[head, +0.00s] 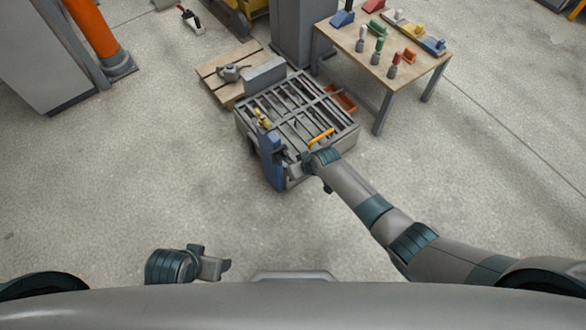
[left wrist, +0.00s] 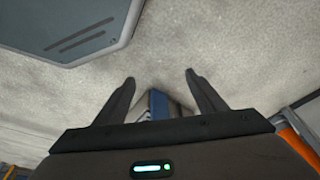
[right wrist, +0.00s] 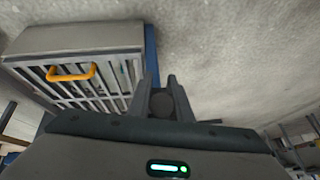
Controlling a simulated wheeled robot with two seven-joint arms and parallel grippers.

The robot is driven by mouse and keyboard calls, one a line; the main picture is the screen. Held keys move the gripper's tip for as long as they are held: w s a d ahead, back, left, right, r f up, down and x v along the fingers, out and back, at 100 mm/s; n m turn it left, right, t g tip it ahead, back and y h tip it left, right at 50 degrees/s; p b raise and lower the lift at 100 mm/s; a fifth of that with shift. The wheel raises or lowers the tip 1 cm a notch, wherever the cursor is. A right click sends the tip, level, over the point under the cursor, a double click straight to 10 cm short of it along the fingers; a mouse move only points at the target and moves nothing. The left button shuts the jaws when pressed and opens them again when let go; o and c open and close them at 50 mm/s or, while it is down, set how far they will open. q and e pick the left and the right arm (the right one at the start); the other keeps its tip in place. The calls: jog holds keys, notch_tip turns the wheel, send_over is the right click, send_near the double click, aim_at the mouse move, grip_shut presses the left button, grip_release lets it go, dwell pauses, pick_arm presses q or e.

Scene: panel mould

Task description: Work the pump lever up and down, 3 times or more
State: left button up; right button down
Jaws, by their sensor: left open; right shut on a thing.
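My right gripper (head: 308,162) is at the front of the grey slatted mould (head: 342,116), beside a blue upright part (head: 270,160). In the right wrist view, my right gripper (right wrist: 161,82) is shut on a dark round-ended piece (right wrist: 162,105), which I take to be the pump lever's grip. The rest of the lever is hidden by the gripper and arm. The blue part shows behind the fingers in that view (right wrist: 151,55). My left gripper (head: 216,267) is low at the left, far from the mould. Its fingers are apart and empty in the left wrist view (left wrist: 160,78).
An orange handle (head: 321,136) and a yellow part (head: 262,119) sit on the mould. A wooden table (head: 345,36) with coloured tools stands behind to the right. A pallet (head: 212,83) lies behind. The floor left of the mould is clear.

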jog(key=shift+w+r, duration=0.1)
jog(key=c, duration=1.6)
grip_release()
jog(key=shift+d+r, duration=0.15)
jog(key=shift+r, duration=0.25)
jog(key=p+v, duration=0.2)
jog(key=v, duration=0.4)
jog(key=shift+f, duration=0.1)
pick_arm(q)
notch_tip(320, 180, down, 12)
jog(key=p, duration=0.2)
jog(key=shift+w+a, duration=0.15)
jog(key=shift+w, duration=0.3)
pick_arm(e)
jog(key=v, duration=1)
jog(key=shift+s+d+r, duration=0.1)
jog(key=shift+s+r, duration=0.2)
jog(key=shift+f, duration=0.1)
